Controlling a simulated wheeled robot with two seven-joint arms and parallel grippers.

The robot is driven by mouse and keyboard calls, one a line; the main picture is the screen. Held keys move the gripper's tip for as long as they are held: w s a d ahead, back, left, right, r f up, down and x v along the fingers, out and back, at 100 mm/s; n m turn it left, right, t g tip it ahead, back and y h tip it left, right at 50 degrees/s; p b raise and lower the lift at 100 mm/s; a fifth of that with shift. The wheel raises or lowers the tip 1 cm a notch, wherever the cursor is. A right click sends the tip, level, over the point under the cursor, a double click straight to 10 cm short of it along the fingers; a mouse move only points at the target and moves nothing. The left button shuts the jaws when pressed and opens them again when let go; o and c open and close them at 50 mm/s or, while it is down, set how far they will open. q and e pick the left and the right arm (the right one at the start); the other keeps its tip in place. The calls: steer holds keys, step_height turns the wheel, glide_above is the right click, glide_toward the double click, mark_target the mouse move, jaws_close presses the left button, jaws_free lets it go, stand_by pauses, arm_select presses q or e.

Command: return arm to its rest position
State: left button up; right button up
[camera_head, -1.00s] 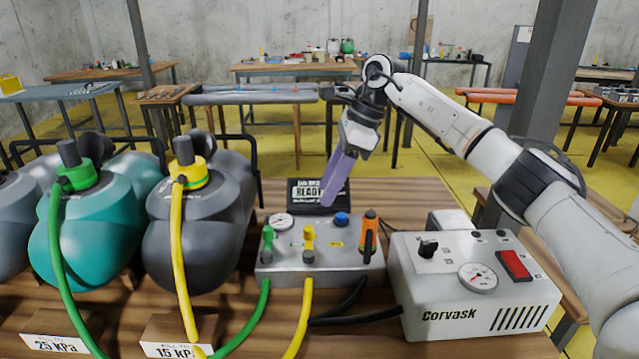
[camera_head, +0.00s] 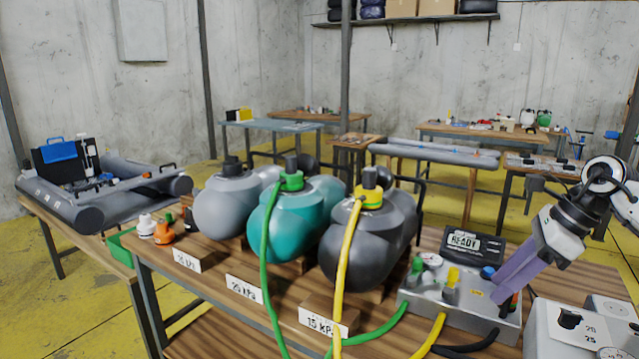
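My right arm comes in from the right edge. Its gripper (camera_head: 500,287) has purple fingers pointing down and left, over the right part of the grey valve box (camera_head: 419,295). The fingers lie close together in this view, so whether they are open or shut is unclear. They partly hide the orange valve handle behind them. No held object shows. My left arm and gripper are out of view.
A pump unit (camera_head: 544,335) stands right of the valve box, cut by the frame edge. A READY display (camera_head: 472,243) sits behind. Grey, teal and dark inflatable boats (camera_head: 300,232) line the table, with green (camera_head: 266,270) and yellow hoses (camera_head: 343,270). A grey boat (camera_head: 80,215) rests far left.

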steer(key=s+a+f+m+t+y, duration=0.1)
steer(key=a+f+m+t+y, duration=0.25)
steer(key=a, duration=0.65)
steer(key=s+a+f+m+t+y, duration=0.1)
steer(key=s+a+f+m+y, duration=0.15)
steer(key=a+m+y, duration=0.5)
steer(key=s+a+f+m+t+y, duration=0.1)
steer(key=a+f+m+t, duration=0.2)
steer(key=a, duration=0.9)
steer(key=s+d+f+m+t+h, duration=0.3)
steer(key=d+f+m+h, duration=0.15)
steer(key=f+m, duration=0.4)
steer(key=s+d+f+m+t+h, duration=0.25)
steer(key=f+m+h, duration=0.25)
steer(key=m, duration=0.7)
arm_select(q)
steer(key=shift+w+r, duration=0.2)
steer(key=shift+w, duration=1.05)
arm_select(e)
steer(key=s+d+f+m+g+h, duration=0.2)
steer(key=s+f+m, duration=0.3)
steer(key=s+f, duration=0.3)
steer(key=s+d+f+m+g+h, duration=0.3)
steer(key=s+f+m+g, duration=0.2)
steer(key=s, duration=0.6)
step_height(320, 180, down, 3)
steer(key=shift+s+d+r+m, duration=0.1)
steer(key=shift+s+d+m, duration=0.25)
steer(key=shift+m, duration=0.4)
